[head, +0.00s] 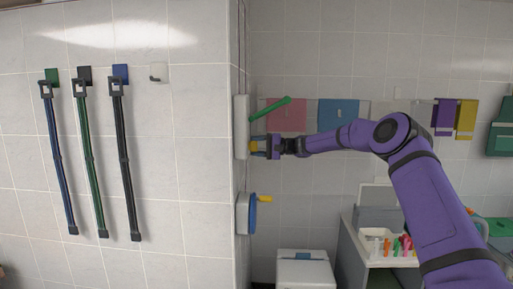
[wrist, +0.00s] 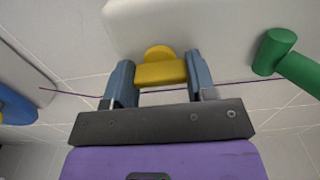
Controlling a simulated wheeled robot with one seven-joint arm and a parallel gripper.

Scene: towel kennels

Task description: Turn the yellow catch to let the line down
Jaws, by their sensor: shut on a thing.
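The yellow catch (wrist: 160,72) sits on a white wall plate (wrist: 170,22). In the head view the catch (head: 254,146) shows small at the corner of the tiled wall. My gripper (wrist: 160,80) is shut on the catch, with one blue-grey finger on either side of it. In the head view my gripper (head: 260,147) reaches in from the right. A thin purple line (wrist: 70,92) runs across the wrist view near the fingers. A green lever (wrist: 285,58) stands beside the catch on the same plate; it also shows in the head view (head: 271,107), slanting up to the right.
Below the plate is a blue reel (head: 252,213) with a yellow handle (head: 265,199). Several straps hang on the left wall, including a green one (head: 90,160). A counter (head: 375,262) with small coloured items stands at lower right, and a white bin (head: 305,270) stands below.

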